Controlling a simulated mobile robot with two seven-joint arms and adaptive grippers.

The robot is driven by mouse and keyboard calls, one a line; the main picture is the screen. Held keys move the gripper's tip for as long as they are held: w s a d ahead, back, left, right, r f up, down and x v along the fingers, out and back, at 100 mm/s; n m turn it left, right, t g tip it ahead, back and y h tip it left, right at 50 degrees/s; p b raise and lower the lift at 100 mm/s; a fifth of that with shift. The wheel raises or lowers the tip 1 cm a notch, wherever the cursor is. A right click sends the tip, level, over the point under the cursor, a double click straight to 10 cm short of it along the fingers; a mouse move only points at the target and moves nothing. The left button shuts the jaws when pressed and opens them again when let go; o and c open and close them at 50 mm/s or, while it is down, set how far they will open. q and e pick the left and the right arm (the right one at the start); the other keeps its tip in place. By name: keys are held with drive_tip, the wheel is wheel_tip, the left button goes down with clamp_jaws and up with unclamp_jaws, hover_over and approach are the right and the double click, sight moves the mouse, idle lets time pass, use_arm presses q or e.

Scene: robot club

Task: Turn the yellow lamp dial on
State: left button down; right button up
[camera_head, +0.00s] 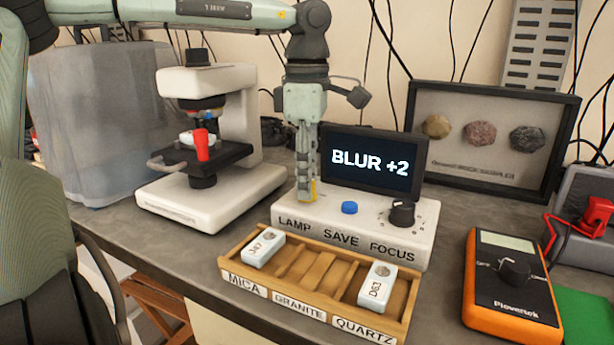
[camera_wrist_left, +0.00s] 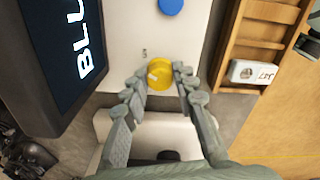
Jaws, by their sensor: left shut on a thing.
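The yellow lamp dial (camera_wrist_left: 160,74) sits on the white control box (camera_head: 352,231) above the word LAMP. Only a sliver of the dial (camera_head: 314,188) shows in the head view, behind my fingers. My left gripper (camera_head: 307,196) comes down from above onto the dial. In the left wrist view my left gripper (camera_wrist_left: 159,82) has its fingers on either side of the dial and is shut on it. A pale mark shows on the dial's left side. The screen (camera_head: 366,162) reads BLUR +2. My right gripper is in neither view.
A blue SAVE button (camera_head: 349,208) and a black FOCUS knob (camera_head: 402,212) are on the same box. A wooden slide tray (camera_head: 290,306) stands in front, holding two white slides. A microscope (camera_head: 242,160) stands left, an orange multimeter (camera_head: 511,325) right.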

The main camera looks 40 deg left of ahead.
use_arm(q)
drive_tip(key=shift+m, duration=1.5)
drive_tip(key=c, duration=1.2)
unclamp_jaws()
wheel_tip(320, 180, up, 12)
drive_tip(key=shift+r, duration=0.1)
drive_tip(key=shift+s, duration=0.1)
